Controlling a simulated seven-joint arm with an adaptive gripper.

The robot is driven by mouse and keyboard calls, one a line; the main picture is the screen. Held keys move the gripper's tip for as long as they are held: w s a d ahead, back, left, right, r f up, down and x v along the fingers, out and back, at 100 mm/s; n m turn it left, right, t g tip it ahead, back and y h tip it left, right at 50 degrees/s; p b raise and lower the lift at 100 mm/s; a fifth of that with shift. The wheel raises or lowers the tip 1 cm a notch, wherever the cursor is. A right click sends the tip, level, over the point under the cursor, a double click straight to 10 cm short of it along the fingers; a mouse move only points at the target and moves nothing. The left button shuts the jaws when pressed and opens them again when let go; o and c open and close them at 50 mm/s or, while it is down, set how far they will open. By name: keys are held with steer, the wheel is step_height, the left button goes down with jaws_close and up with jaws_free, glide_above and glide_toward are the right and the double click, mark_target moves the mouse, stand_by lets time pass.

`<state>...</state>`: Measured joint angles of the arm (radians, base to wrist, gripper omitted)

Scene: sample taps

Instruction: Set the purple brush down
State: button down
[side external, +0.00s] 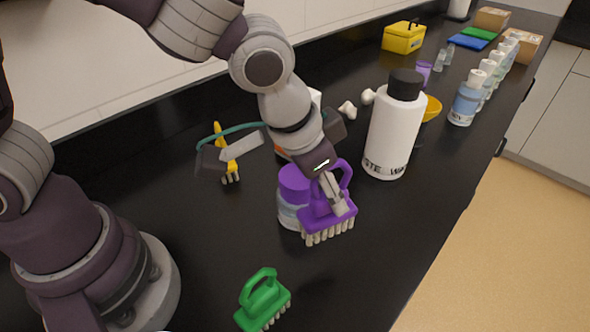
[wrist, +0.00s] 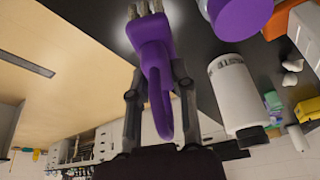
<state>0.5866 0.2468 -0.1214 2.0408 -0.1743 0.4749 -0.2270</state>
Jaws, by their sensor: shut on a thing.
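The purple brush (side external: 329,212) has a loop handle and pale bristles pointing down. My gripper (side external: 333,200) is shut on it in the side external view. The brush is in front of a purple-lidded jar (side external: 294,187); I cannot tell whether its bristles touch the black counter. In the wrist view the purple brush (wrist: 155,70) is between the two fingers of my gripper (wrist: 157,75), with its handle towards the camera.
A green brush (side external: 264,299) stands near the front of the counter (side external: 385,225). A yellow brush (side external: 222,150) is at left. A large white bottle (side external: 390,130) with a black cap stands to the right. Several small bottles line the right edge. Counter right of the held brush is bare.

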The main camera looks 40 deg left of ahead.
steer(key=f, duration=0.5)
steer(key=s+f, duration=0.1)
steer(key=f, duration=0.2)
steer(key=shift+a+f, duration=0.1)
steer(key=shift+f, duration=0.05)
steer(key=shift+f, duration=0.1)
steer(key=c, duration=0.9)
jaws_free()
steer(key=shift+c, duration=0.2)
steer(key=v, duration=1.2)
steer(key=s+a+r+n, duration=0.1)
steer(key=a+r+n, duration=0.1)
steer(key=a, duration=0.5)
steer(key=s+a+r+n+t+y, duration=0.1)
steer(key=a+r+n, duration=0.1)
steer(key=a, duration=0.5)
steer(key=shift+s+a+r+y, duration=0.3)
steer(key=shift+s+r, duration=0.1)
steer(key=shift+r, duration=0.2)
